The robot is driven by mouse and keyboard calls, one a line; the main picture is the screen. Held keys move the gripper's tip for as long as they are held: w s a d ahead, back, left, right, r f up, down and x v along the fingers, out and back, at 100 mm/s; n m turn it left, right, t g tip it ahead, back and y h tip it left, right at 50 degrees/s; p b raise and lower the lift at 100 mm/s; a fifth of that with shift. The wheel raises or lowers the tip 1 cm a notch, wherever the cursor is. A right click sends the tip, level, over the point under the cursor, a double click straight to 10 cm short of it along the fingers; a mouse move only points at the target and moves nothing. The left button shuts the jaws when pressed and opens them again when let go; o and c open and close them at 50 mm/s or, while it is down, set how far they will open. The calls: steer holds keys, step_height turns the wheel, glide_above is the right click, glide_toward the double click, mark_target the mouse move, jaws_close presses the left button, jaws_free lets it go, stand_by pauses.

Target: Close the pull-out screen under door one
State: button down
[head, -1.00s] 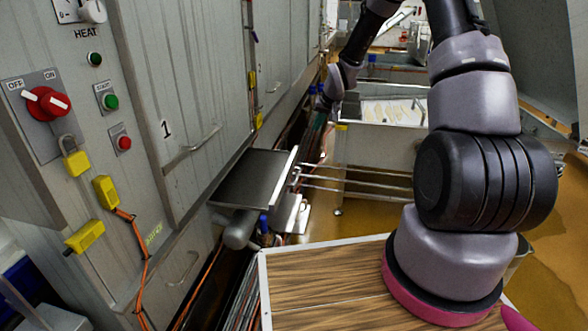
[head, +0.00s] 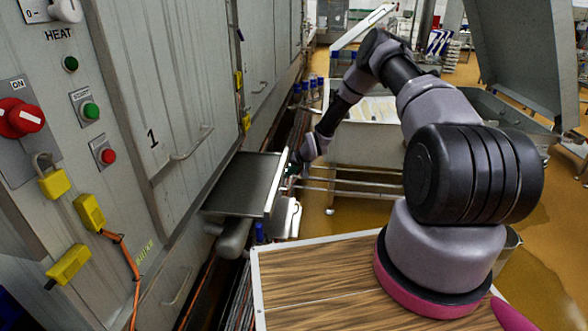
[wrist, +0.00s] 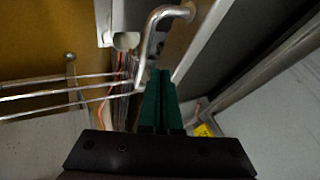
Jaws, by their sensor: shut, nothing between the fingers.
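The pull-out screen (head: 240,187) is a dark flat panel with a pale metal front edge, sticking out level from the grey cabinet below door one (head: 160,110). In the wrist view its dark surface (wrist: 236,40) lies behind the front plate, and a bent metal handle (wrist: 152,42) stands out from that plate. My gripper (head: 292,170) is at the screen's front edge. Its green fingers (wrist: 158,74) are together and empty, close beside the handle's lower end. I cannot tell whether they touch it.
A wheeled metal table with rails (head: 365,145) stands close beyond the screen. A wood-topped surface (head: 320,275) lies below my arm. Open floor (head: 545,265) shows at right.

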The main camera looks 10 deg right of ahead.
steer(key=x, duration=0.3)
steer(key=shift+w+f, duration=0.1)
steer(key=shift+f, duration=0.05)
glide_toward(231, 176)
steer(key=x, duration=0.5)
steer(key=shift+w, duration=0.1)
stand_by(0.4)
